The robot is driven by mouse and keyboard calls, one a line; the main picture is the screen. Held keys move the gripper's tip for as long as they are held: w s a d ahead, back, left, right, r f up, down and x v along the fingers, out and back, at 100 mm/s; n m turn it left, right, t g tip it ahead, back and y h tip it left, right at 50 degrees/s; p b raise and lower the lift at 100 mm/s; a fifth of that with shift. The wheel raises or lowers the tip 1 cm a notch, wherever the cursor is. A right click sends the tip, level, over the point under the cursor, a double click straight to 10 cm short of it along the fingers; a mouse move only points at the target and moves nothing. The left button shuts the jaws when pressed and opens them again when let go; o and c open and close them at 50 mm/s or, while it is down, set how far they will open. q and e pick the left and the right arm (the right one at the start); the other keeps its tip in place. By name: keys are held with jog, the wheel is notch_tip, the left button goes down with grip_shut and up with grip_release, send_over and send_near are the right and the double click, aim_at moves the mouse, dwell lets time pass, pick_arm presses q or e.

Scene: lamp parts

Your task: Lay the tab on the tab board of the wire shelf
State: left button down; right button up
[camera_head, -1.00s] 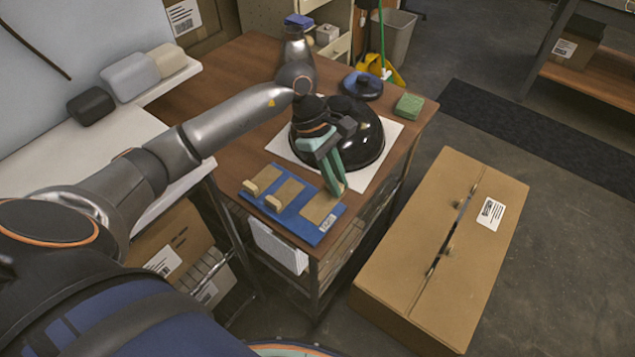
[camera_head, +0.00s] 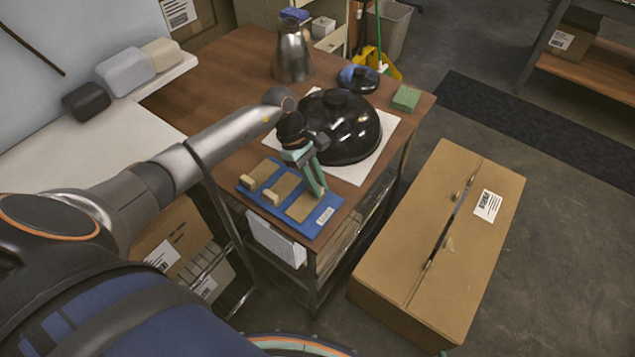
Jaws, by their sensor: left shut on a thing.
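The tab board (camera_head: 318,232) is a blue panel with three tan pads at the front of the brown wire shelf top. Small tan tabs stand at the near ends of the left pad (camera_head: 263,170) and middle pad (camera_head: 284,188). My left gripper (camera_head: 319,191) points down at the far right end of the right pad (camera_head: 303,208). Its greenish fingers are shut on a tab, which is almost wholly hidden. I cannot tell whether that tab touches the board. My right gripper is not in view.
A shiny black dome (camera_head: 350,140) sits on a white sheet right behind my left gripper. A metal jug (camera_head: 293,55), a blue-black lid (camera_head: 358,79) and a green sponge (camera_head: 406,98) stand farther back. A large cardboard box (camera_head: 440,240) is on the floor at right.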

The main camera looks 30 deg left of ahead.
pick_arm(q)
jog(key=shift+f, duration=0.2)
jog(key=c, duration=0.8)
grip_release()
jog(key=shift+c, duration=0.2)
jog(key=shift+r, duration=0.15)
jog(key=shift+r, duration=0.25)
jog(key=v, duration=1.1)
jog(key=shift+a+r, duration=0.2)
jog(key=shift+r, duration=0.1)
